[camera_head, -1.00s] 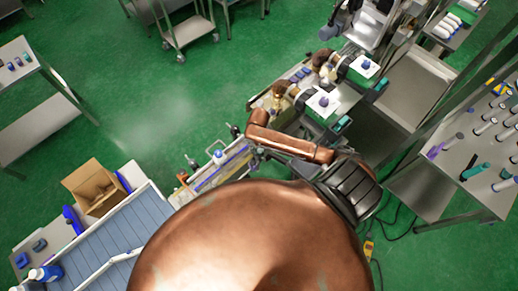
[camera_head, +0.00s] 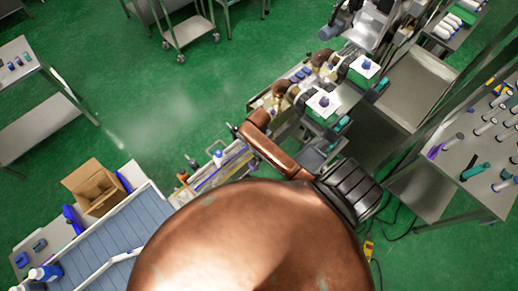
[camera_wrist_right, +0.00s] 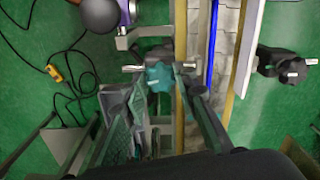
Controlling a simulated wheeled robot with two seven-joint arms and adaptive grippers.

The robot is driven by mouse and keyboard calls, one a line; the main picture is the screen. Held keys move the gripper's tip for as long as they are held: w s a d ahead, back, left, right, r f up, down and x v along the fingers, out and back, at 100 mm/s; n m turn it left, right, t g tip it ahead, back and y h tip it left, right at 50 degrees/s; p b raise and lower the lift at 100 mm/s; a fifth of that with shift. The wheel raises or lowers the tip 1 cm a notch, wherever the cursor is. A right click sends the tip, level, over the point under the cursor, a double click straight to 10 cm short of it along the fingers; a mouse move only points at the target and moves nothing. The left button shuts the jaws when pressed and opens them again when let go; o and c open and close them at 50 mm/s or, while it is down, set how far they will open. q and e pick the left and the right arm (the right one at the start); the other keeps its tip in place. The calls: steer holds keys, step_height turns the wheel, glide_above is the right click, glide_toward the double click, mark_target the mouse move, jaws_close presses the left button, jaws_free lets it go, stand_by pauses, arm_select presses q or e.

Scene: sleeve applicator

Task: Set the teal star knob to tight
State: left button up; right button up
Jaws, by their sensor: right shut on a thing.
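The teal star knob (camera_wrist_right: 160,77) shows in the right wrist view, above the middle of the picture, beside a metal bracket and rail. My right gripper (camera_wrist_right: 158,82) has its two fingers on either side of the knob and is shut on it. The knob's lower part and any tight mark are hard to make out. In the head view my copper arm covers the spot, and I cannot pick out the knob or the right gripper there. My left gripper is in neither view.
A black knob (camera_wrist_right: 282,64) stands right of the rail in the wrist view, and a dark round part (camera_wrist_right: 100,14) is at upper left. A yellow pendant (camera_wrist_right: 54,73) with a cable lies on the floor. In the head view, an open cardboard box (camera_head: 95,187) stands left.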

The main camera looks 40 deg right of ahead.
steer(key=shift+d+m, duration=0.1)
steer(key=shift+m, duration=1.1)
steer(key=o, duration=1.2)
steer(key=shift+c, duration=0.2)
steer(key=shift+r, duration=0.2)
step_height(320, 180, up, 12)
steer(key=shift+f, duration=0.2)
